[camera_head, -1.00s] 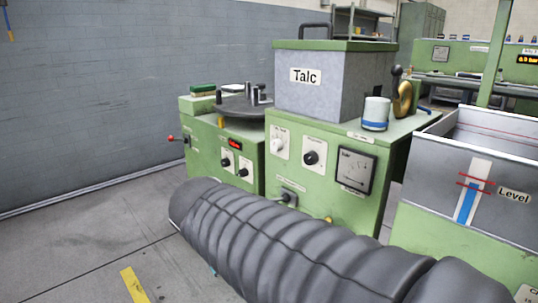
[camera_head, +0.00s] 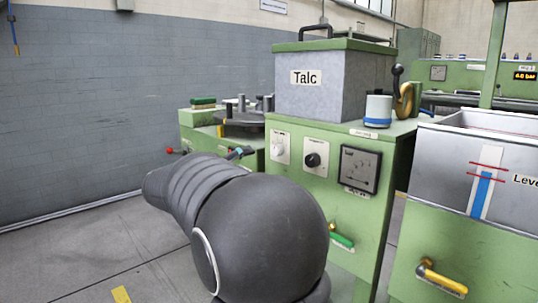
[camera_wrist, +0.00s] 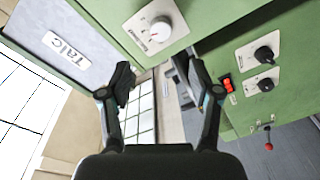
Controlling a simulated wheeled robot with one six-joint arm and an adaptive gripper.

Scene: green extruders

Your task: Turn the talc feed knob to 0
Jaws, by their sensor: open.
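The green cabinet (camera_head: 300,190) carries a grey hopper marked Talc (camera_head: 335,83). Its front has a white knob (camera_head: 278,149) on a white plate, a black knob (camera_head: 312,160) beside it and a dial gauge (camera_head: 360,168). The plate lettering is too small to tell which knob is the talc feed. In the wrist view the white knob (camera_wrist: 160,30) is at the top centre, with its plate and scale in sight. My gripper (camera_wrist: 152,78) is open and empty, apart from this knob.
Another green cabinet, left in the head view, shows two black knobs in the wrist view (camera_wrist: 264,54). A green-handled lever (camera_head: 342,241) is low on the talc cabinet. A Level tank (camera_head: 450,178) with a yellow-handled lever (camera_head: 443,279) stands right. Floor at left is free.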

